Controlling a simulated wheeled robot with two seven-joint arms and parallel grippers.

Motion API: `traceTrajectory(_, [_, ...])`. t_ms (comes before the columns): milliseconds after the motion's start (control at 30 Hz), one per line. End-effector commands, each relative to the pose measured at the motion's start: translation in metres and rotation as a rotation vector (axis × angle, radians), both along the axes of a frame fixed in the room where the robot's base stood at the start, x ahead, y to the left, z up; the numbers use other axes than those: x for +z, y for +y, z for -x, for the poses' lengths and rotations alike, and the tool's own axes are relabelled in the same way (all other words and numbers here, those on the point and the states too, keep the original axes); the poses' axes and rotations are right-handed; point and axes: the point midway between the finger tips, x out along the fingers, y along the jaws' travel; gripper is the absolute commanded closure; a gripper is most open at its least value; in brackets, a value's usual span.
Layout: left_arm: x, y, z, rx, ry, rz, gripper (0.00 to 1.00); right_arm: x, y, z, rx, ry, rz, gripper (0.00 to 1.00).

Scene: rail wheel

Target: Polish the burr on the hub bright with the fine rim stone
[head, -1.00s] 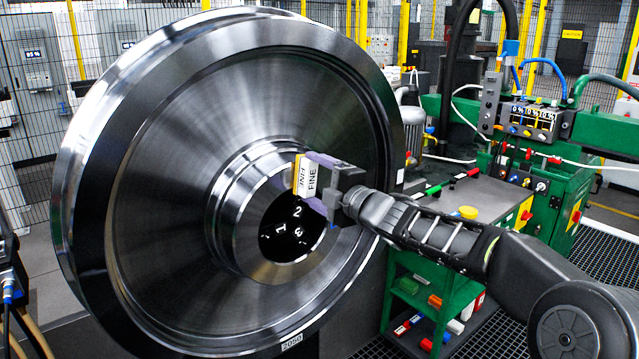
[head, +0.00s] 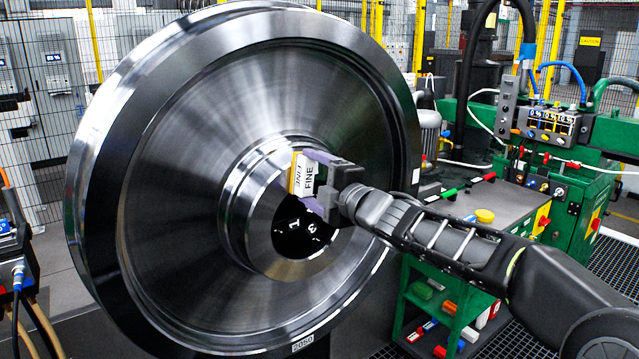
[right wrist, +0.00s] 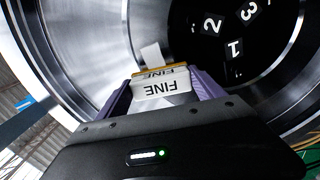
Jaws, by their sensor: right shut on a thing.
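The large steel wheel (head: 190,190) stands upright, with its hub (head: 248,215) facing me around a dark bore. My right gripper (head: 318,180) is shut on the fine stone (head: 303,176), a block with a white FINE label and a yellow edge. The stone is at the upper part of the hub's front ring. The right wrist view also shows the stone (right wrist: 162,85) between purple fingers, close against the hub metal; I cannot tell whether it touches. A small pale patch (right wrist: 151,54) shows beyond it. I cannot make out the burr. My left gripper is not in view.
Numbers show inside the bore (right wrist: 235,30). At right stands a green machine (head: 590,190) with a small percentage display (head: 552,119).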

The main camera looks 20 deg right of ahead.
Motion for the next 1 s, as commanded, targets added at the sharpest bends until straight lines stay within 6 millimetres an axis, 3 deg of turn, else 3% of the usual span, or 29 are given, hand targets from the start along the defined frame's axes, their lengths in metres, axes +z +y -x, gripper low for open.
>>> traceTrajectory(467, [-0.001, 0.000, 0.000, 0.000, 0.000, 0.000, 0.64, 0.001, 0.000, 0.007, 0.003, -0.001, -0.001, 0.73])
traceTrajectory(1000, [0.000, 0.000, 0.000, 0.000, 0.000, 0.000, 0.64, 0.002, -0.023, 0.060, -0.001, -0.002, 0.000, 0.73])
